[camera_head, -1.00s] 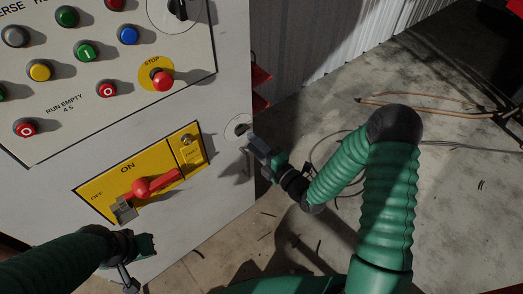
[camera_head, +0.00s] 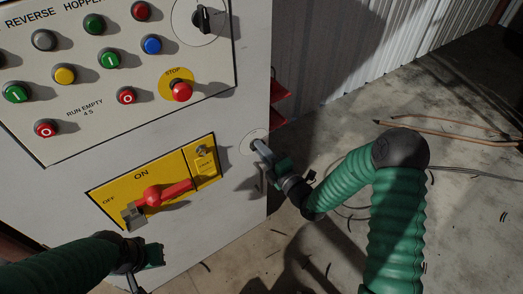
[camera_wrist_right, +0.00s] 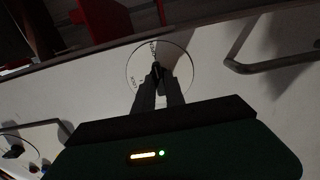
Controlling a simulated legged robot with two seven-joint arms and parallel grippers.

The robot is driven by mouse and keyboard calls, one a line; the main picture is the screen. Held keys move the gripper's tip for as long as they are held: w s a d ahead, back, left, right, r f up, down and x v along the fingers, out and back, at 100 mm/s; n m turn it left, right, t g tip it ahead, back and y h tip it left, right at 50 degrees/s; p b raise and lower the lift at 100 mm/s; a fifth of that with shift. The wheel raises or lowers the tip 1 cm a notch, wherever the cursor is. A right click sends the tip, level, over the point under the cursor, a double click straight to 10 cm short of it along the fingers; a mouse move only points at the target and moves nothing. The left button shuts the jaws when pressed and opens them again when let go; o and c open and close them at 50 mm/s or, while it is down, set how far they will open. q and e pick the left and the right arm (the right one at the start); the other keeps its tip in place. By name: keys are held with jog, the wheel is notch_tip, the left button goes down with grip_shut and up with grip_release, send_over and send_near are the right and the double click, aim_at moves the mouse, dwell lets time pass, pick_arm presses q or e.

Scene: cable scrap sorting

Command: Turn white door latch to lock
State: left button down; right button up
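The white door latch (camera_head: 247,146) is a round white plate low on the cabinet's right side, right of the yellow switch panel. It also shows in the right wrist view (camera_wrist_right: 179,66), with small lettering on its left part. My right gripper (camera_head: 259,146) is at the middle of the latch. In the right wrist view its two dark fingertips (camera_wrist_right: 157,71) come close together over the latch centre and look shut on its small knob, which they mostly hide. My left gripper (camera_head: 147,256) is below the yellow panel, away from the latch; its fingers are unclear.
The yellow panel (camera_head: 111,196) carries a red rotary handle (camera_head: 165,193). Above it is a button panel with a red stop button (camera_head: 181,92). A grey bar handle (camera_wrist_right: 265,66) is right of the latch in the wrist view. Cables (camera_head: 440,138) lie on the floor at right.

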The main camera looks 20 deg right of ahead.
grip_shut()
jog(key=shift+f, duration=0.1)
jog(key=n+b, duration=0.3)
jog(key=n, duration=0.1)
jog(key=shift+s+a, duration=0.1)
dwell(0.4)
